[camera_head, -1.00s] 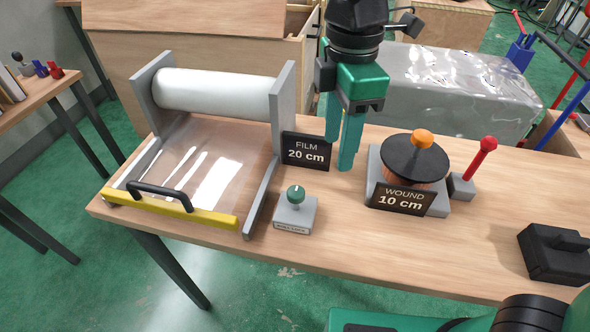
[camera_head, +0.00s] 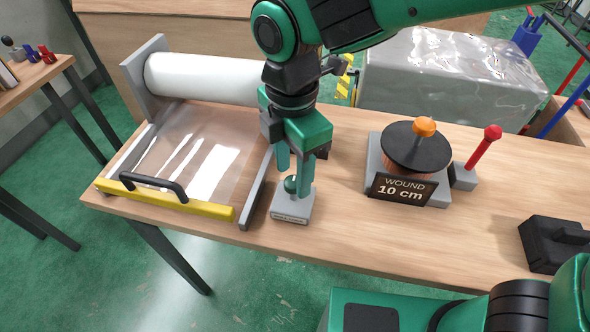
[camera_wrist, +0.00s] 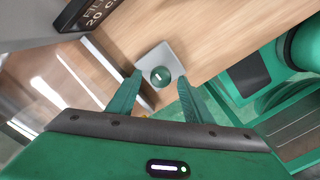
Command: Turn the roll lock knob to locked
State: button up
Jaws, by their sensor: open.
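The roll lock knob (camera_head: 291,185) is a small green round knob on a grey base plate (camera_head: 290,212) with a label on its front edge. It stands on the table just right of the film roller's side rail. My gripper (camera_head: 294,182) is open and points down over the knob, its fingers partly hiding it. In the wrist view, the knob (camera_wrist: 161,76) with a short white mark on top lies just beyond and between the two spread fingertips (camera_wrist: 159,80). I cannot tell whether a finger touches it.
The film roller (camera_head: 205,80) with its clear sheet and yellow bar (camera_head: 165,199) stands to the left. The wound spool (camera_head: 415,147) with a "10 cm" sign and a red lever (camera_head: 483,147) stand to the right. A black block (camera_head: 555,243) lies at the right. Bare table lies between.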

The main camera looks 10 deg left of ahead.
jog(key=shift+f, duration=0.75)
jog(key=shift+c, duration=0.7)
jog(key=c, duration=0.9)
